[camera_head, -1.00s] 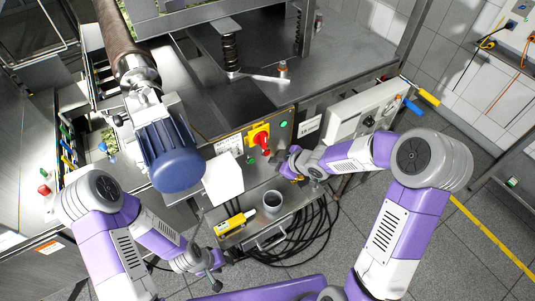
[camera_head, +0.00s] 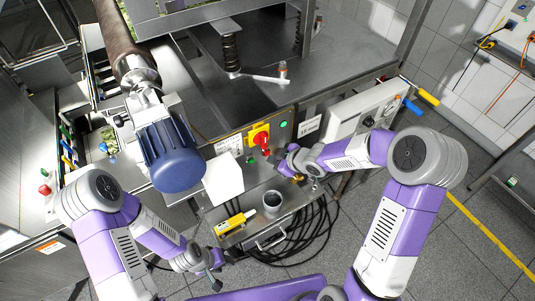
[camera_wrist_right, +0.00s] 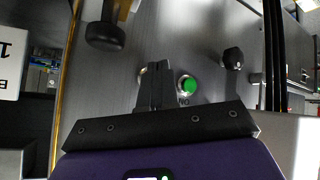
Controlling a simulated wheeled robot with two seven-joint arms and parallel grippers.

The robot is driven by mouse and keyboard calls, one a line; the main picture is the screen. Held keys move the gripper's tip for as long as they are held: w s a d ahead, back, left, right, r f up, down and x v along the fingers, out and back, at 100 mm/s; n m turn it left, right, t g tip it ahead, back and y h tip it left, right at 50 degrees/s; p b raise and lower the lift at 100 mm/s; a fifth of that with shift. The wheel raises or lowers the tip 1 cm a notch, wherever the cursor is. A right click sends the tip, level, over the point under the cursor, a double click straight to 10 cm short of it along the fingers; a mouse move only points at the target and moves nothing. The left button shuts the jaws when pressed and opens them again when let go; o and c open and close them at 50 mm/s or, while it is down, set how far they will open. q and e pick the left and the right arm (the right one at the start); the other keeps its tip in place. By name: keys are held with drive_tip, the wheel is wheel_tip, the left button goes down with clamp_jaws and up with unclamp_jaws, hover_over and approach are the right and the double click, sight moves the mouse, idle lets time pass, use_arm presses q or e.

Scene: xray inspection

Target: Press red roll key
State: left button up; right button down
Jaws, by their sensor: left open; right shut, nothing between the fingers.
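I cannot tell for certain which control is the red roll key. A red rotary switch on a yellow plate (camera_head: 260,138) is on the machine's front panel. My right gripper (camera_head: 275,159) is just below and right of it, close to the panel. In the right wrist view the right gripper (camera_wrist_right: 158,68) is shut and empty, its fingers pointing at the grey panel. A green button (camera_wrist_right: 187,85) marked ON sits right beside the fingers. A partly hidden button rim (camera_wrist_right: 142,72) shows at their left. My left gripper (camera_head: 214,284) is open and empty, low at centre-left.
A red button (camera_head: 44,190) is on the left cabinet. A green lamp (camera_head: 284,123) is on the front panel. Black knobs (camera_wrist_right: 105,32) and (camera_wrist_right: 232,58) flank the fingers. A blue motor (camera_head: 172,155), white box (camera_head: 223,179) and grey cup (camera_head: 272,201) stand near the arms.

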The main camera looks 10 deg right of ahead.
drive_tip(key=shift+w+a, duration=0.15)
drive_tip(key=shift+w, duration=0.25)
idle(0.3)
drive_tip(key=shift+s, duration=0.15)
drive_tip(key=shift+s+d, duration=0.25)
drive_tip(key=shift+s, duration=0.4)
drive_tip(key=s, duration=0.1)
drive_tip(key=s+d, duration=0.1)
drive_tip(key=s, duration=0.2)
drive_tip(key=shift+s+d, duration=0.35)
idle(0.9)
